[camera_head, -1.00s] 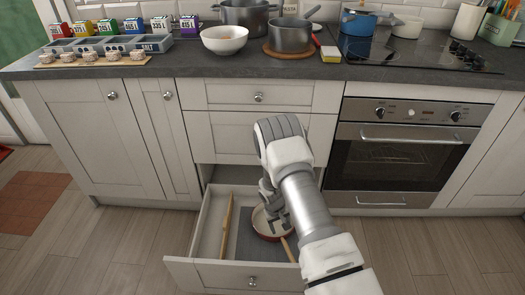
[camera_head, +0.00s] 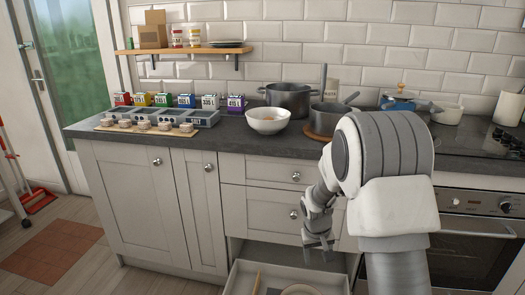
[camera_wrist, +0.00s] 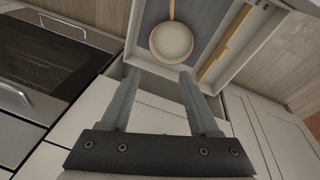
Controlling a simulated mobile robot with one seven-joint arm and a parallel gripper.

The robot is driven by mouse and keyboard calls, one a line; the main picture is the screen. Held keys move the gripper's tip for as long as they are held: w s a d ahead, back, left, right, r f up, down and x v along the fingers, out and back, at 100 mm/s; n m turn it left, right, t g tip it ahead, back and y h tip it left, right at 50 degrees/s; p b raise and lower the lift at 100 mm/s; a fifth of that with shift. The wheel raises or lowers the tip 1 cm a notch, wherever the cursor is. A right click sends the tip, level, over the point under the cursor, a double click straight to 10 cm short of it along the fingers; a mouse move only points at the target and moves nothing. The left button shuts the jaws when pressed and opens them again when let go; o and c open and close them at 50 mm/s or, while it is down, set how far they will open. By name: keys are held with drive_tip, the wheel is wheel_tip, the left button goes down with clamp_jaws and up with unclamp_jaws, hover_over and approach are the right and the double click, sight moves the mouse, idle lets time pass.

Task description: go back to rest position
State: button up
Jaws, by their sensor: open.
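My gripper (camera_head: 318,240) is in front of the cabinet drawers in the head view, raised above the open bottom drawer (camera_head: 247,272). In the wrist view my gripper (camera_wrist: 154,90) has its two fingers spread apart with nothing between them. Beyond the fingertips, the wrist view shows the open drawer (camera_wrist: 148,52) with a pan (camera_wrist: 172,42) lying in it, apart from the fingers. A long wooden item (camera_wrist: 225,42) lies beside the pan.
The slate worktop (camera_head: 250,143) carries a white bowl (camera_head: 267,120), grey pots (camera_head: 288,98) and several small coloured boxes. The oven (camera_head: 470,225) stands at right. The open drawer juts out low over the floor. Floor at the left is mostly clear.

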drive_tip(key=s+r+t+y, duration=0.1)
drive_tip(key=s+r, duration=0.5)
drive_tip(key=r, duration=0.4)
drive_tip(key=s+r+t, duration=0.1)
drive_tip(key=s+r, duration=0.5)
drive_tip(key=r, duration=0.3)
drive_tip(key=s+a+r+t, duration=0.1)
drive_tip(key=s+r, duration=0.2)
drive_tip(key=s, duration=0.5)
drive_tip(key=s+a+r, duration=0.1)
drive_tip(key=s+r, duration=0.2)
drive_tip(key=s, duration=0.5)
wheel_tip(320, 180, up, 22)
drive_tip(key=p, duration=2.2)
drive_tip(key=shift+s+m+y, duration=0.3)
drive_tip(key=shift+s+y, duration=0.05)
drive_tip(key=shift+y, duration=0.05)
drive_tip(key=shift+d, duration=0.1)
drive_tip(key=shift+c, duration=1)
drive_tip(key=shift+d, duration=0.2)
